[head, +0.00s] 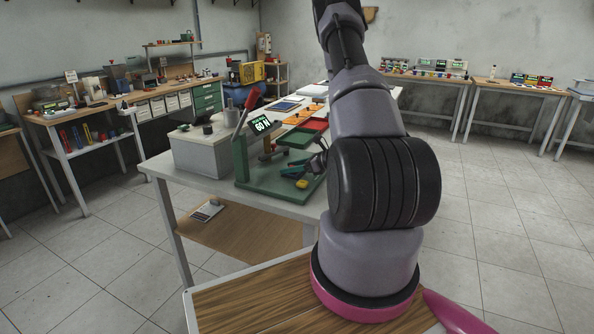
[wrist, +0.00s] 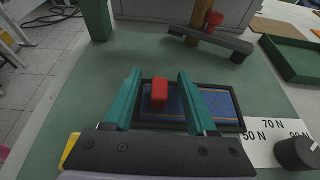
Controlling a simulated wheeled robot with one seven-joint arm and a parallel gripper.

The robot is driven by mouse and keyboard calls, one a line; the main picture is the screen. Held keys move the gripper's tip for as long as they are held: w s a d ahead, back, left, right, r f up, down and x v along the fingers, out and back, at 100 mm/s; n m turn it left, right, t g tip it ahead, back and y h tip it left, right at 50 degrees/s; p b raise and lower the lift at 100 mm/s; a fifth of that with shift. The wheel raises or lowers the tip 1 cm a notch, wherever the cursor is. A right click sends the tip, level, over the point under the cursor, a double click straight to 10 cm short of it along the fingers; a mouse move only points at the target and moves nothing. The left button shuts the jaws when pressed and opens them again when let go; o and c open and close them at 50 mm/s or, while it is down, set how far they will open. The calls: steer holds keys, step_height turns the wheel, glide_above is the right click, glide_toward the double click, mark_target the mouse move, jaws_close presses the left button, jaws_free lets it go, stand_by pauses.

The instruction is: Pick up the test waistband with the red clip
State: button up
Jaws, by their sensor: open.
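The test waistband (wrist: 216,103) is a blue strip lying in a dark shallow tray (wrist: 242,116) on a green base plate in the wrist view. The red clip (wrist: 159,94) stands up from its left part. My gripper (wrist: 160,75) is open, with one teal finger left of the clip and one right of it, and a gap shows on both sides. The fingers hide parts of the strip and tray. In the head view my gripper (head: 293,171) is low over the green base plate (head: 258,186); the waistband and clip cannot be made out there.
A label plate with force marks (wrist: 268,140) and a black knob (wrist: 297,153) are at the right. A grey bar with a red-topped post (wrist: 213,20) stands behind, and a green tray (wrist: 285,60) is at back right. The head view shows a "60 N" display (head: 262,124).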

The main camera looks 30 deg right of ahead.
jaws_close()
steer(key=shift+r, duration=0.15)
